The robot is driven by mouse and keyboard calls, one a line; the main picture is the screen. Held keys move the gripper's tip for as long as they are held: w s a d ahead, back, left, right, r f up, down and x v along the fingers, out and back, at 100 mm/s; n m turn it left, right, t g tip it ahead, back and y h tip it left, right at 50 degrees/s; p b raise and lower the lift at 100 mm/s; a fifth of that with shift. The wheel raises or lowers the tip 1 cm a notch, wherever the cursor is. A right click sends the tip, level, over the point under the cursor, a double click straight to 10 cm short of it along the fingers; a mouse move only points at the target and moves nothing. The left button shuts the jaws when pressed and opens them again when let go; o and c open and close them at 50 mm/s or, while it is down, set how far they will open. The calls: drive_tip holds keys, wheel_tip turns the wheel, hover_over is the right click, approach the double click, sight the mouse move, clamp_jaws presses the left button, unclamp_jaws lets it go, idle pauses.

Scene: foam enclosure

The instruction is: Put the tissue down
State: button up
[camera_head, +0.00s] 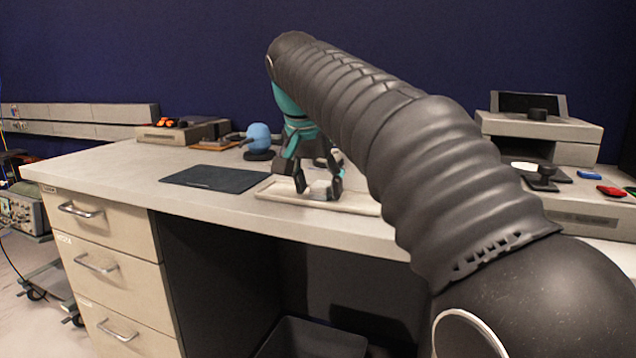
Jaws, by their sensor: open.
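My gripper (318,187) is black and teal. It points down with its fingers apart, low over a shallow pale tray (275,192) on the desk. A small greyish-white patch (319,186) shows between the fingertips. It may be the tissue, but it is too small to tell, and I cannot tell whether it touches the fingers. My arm covers the right part of the tray and the desk behind it.
A dark flat mat (214,179) lies left of the tray on the desk (130,168). A blue round object (258,137) on a dark base stands behind. Grey equipment (540,130) with a red item (611,191) is at right. The desk's front left is clear.

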drive_tip(key=shift+r, duration=0.1)
drive_tip(key=p+v, duration=0.2)
drive_tip(key=v, duration=1)
